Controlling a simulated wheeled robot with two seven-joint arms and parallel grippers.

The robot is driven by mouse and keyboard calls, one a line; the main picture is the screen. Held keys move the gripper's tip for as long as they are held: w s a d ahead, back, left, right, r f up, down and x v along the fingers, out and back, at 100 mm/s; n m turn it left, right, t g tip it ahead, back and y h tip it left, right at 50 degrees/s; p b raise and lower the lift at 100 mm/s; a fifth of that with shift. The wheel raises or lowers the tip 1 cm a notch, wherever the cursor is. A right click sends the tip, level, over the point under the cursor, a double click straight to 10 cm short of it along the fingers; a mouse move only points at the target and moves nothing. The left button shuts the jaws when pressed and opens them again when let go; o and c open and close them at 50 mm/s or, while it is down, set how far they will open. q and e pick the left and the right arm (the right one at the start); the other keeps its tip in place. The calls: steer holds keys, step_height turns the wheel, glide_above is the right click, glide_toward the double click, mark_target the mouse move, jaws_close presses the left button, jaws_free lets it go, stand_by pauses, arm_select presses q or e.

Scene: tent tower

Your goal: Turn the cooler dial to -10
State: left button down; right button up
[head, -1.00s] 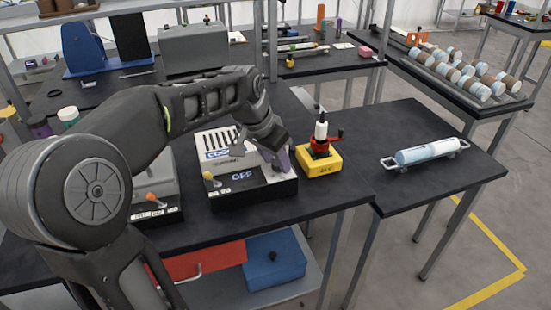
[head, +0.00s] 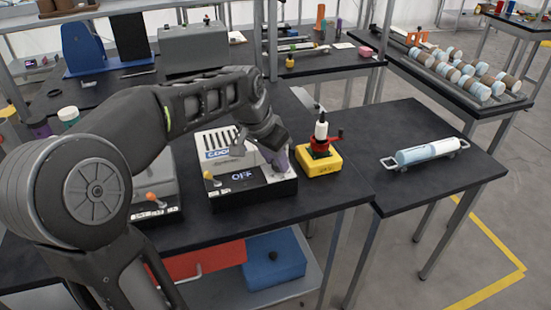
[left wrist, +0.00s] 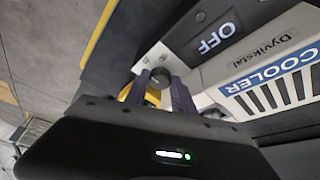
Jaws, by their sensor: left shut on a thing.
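The cooler (head: 219,140) is a white box with a slotted top, a blue label and a dark front, standing on the black table. Its display (head: 242,175) reads OFF, and the word shows in the left wrist view (left wrist: 216,38) too. My left gripper (head: 280,163) is at the front right of the cooler and mostly hides the dial in the head view. In the left wrist view the dark round dial (left wrist: 155,86) sits between its two purplish fingers, which are shut on it. The scale marks by the dial are too small to read. My right gripper is not in view.
A yellow box (head: 317,168) with a red fitting and a white cylinder stands close to the right of the cooler. A device with an orange-knobbed lever (head: 151,197) stands left. A carrier with a pale cylinder (head: 428,152) lies on the right table. Between them the tabletop is clear.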

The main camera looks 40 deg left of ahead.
arm_select(q)
steer(key=shift+n, duration=0.4)
steer(key=n, duration=0.1)
steer(key=n+y+b, duration=0.1)
steer(key=n, duration=0.1)
steer(key=shift+d+y+b, duration=0.2)
steer(key=shift+y+b, duration=0.1)
steer(key=n, duration=0.2)
steer(key=n+y+b, duration=0.1)
steer(key=shift+w+d+n+g+b, duration=0.15)
steer(key=shift+n+g+b, duration=0.15)
steer(key=shift+n+g, duration=0.1)
steer(key=shift+w+d+n+g+y+b, duration=0.1)
steer(key=shift+n+g+y+b, duration=0.25)
steer(key=shift+n, duration=0.75)
steer(key=shift+n+g+y+b, duration=0.2)
steer(key=shift+n+y, duration=0.25)
steer(key=shift+n, duration=0.65)
steer(key=c, duration=1.3)
jaws_free()
steer(key=shift+c, duration=0.2)
steer(key=shift+r, duration=0.1)
